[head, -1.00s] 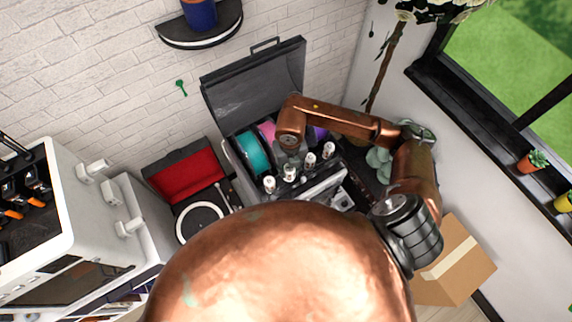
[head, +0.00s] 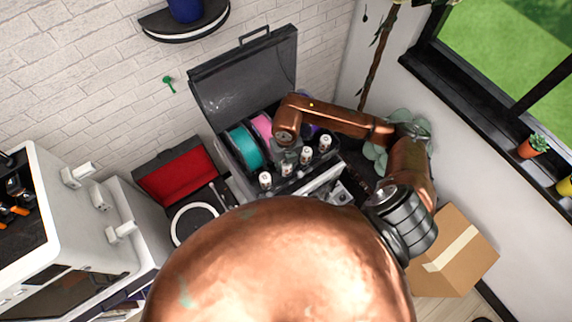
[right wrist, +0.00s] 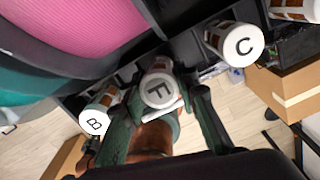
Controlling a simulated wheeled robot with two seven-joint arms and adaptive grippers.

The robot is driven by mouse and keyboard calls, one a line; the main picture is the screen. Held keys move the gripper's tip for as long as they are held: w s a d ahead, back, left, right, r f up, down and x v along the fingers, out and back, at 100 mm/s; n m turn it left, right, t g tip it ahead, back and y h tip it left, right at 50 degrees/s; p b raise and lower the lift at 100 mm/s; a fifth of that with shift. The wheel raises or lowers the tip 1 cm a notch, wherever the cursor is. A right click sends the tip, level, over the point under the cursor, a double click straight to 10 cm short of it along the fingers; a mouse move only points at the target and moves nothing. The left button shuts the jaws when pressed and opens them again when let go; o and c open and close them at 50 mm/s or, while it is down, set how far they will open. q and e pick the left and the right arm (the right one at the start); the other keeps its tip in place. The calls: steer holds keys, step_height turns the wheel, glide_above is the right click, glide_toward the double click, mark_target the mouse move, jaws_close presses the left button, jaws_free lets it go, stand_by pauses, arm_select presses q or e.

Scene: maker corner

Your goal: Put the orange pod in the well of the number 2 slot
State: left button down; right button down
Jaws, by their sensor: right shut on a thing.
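My right gripper (head: 287,158) is over the row of small white-capped jars at the front of the open black case (head: 245,90). In the right wrist view its dark green fingers (right wrist: 165,115) stand on both sides of a jar with a white lid marked F (right wrist: 158,90), and it is shut on that jar. A jar marked B (right wrist: 95,122) is to the left and one marked C (right wrist: 240,45) to the right. I cannot make out an orange pod or a slot numbered 2. My left gripper is not in view.
Teal (head: 245,148) and pink (right wrist: 70,35) spools stand in the case behind the jars. An open red-lined box (head: 175,172) is at its left, beside a white machine (head: 85,215). A cardboard box (head: 458,252) stands at the right. My copper body covers the lower middle.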

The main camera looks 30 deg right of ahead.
steer(key=shift+f, duration=0.2)
steer(key=c, duration=1.5)
jaws_free()
steer(key=shift+r, duration=0.1)
steer(key=shift+r, duration=0.25)
step_height(320, 180, up, 10)
steer(key=b, duration=0.3)
steer(key=shift+r, duration=0.9)
